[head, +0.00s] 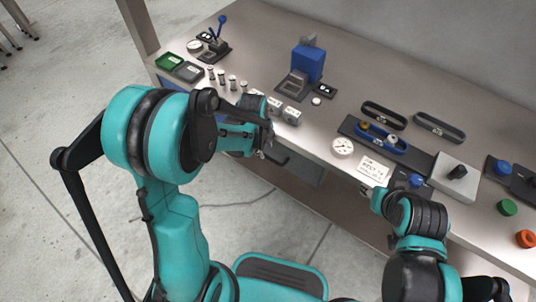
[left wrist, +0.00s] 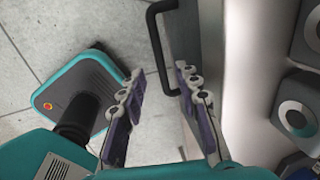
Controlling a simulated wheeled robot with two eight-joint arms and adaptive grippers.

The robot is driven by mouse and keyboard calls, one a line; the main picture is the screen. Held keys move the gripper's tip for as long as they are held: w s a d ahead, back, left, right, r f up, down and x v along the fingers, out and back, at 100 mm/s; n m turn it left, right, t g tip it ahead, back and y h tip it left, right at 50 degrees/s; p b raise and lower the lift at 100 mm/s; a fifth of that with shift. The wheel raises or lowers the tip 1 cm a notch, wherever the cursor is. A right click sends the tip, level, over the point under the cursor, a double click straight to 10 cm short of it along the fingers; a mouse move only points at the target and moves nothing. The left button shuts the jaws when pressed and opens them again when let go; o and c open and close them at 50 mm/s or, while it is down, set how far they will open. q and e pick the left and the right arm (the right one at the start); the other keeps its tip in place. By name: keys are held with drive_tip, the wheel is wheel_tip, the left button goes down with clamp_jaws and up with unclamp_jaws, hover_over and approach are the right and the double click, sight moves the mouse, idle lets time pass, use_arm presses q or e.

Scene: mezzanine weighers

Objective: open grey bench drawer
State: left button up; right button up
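The grey bench drawer (head: 306,170) sits under the front edge of the bench, partly hidden by my left gripper. Its front looks flush with the bench, as far as I can tell. In the left wrist view its black bar handle (left wrist: 155,45) stands out from the grey drawer front (left wrist: 186,45). My left gripper (head: 268,148) is at the bench's front edge, close to the drawer. In the left wrist view its fingers (left wrist: 157,82) are spread, with the handle's near end at the gap between the fingertips; contact is not clear. My right gripper (head: 374,196) is by the bench edge further right, its fingers unclear.
The bench top (head: 262,50) holds a blue weigher (head: 308,62), small metal weights (head: 232,82), a green tray (head: 169,61), a dial (head: 343,148) and a blue oval tray (head: 383,138). Open floor (head: 240,205) lies in front of the bench.

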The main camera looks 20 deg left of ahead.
sight(267, 156)
use_arm(q)
drive_tip(key=f, duration=0.1)
drive_tip(key=f+b, duration=0.1)
drive_tip(key=f, duration=0.1)
drive_tip(key=w+f+b, duration=0.1)
drive_tip(key=f, duration=0.1)
drive_tip(key=shift+d+f, duration=0.15)
drive_tip(key=shift+f, duration=0.05)
clamp_jaws()
